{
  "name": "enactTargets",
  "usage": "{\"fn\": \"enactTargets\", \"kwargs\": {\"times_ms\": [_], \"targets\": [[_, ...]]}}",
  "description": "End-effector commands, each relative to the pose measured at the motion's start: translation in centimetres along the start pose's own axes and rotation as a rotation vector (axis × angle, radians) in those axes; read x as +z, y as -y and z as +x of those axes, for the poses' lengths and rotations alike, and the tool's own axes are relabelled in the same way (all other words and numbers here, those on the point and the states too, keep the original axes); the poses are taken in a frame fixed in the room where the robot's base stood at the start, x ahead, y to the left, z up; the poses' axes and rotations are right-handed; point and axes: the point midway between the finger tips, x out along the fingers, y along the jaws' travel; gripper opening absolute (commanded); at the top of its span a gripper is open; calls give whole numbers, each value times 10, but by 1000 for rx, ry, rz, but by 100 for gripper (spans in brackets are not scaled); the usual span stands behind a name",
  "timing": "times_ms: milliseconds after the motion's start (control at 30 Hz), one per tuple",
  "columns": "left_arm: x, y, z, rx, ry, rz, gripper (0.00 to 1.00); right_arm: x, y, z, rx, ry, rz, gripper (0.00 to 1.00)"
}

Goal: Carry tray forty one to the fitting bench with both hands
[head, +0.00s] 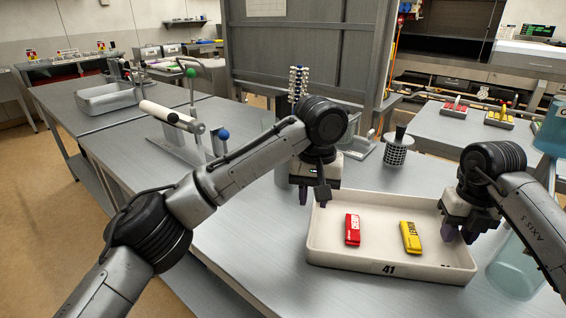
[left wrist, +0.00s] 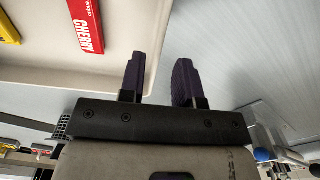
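Tray forty one (head: 430,271) is a shallow cream tray with "41" on its front wall, on a grey metal bench. It holds a red cherry packet (head: 352,230) and a yellow lemon packet (head: 410,237). My left gripper (head: 314,197) is open at the tray's left wall; the left wrist view shows a gap between its fingers (left wrist: 160,80), one over the tray side and one outside. My right gripper (head: 459,235) is at the tray's right wall with fingers apart; its exact contact is unclear. No label shows which bench is the fitting bench.
A perforated dark cylinder (head: 397,150) stands behind the tray, and a clear blue-tinted container (head: 515,268) stands close to its right. A lever press (head: 185,130) is at left. Another bench (head: 440,132) with small trays stands at back right. Open floor (head: 40,200) is at left.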

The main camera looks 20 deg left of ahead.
Motion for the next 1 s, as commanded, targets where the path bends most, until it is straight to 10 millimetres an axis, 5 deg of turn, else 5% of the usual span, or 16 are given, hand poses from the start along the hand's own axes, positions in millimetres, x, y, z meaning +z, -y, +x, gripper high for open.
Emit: {"fn": "enactTargets", "kwargs": {"times_ms": [300, 567, 1000], "targets": [[0, 0, -50, -1, -1, -2, 31, 0, 0, 0, 0, 0, 0, 31], [0, 0, -66, 0, 1, 0, 31, 0, 0, -6, 0, 1, -1, 31], [0, 0, -66, 0, 1, 0, 31, 0, -1, -86, -1, 3, 1, 31]]}}
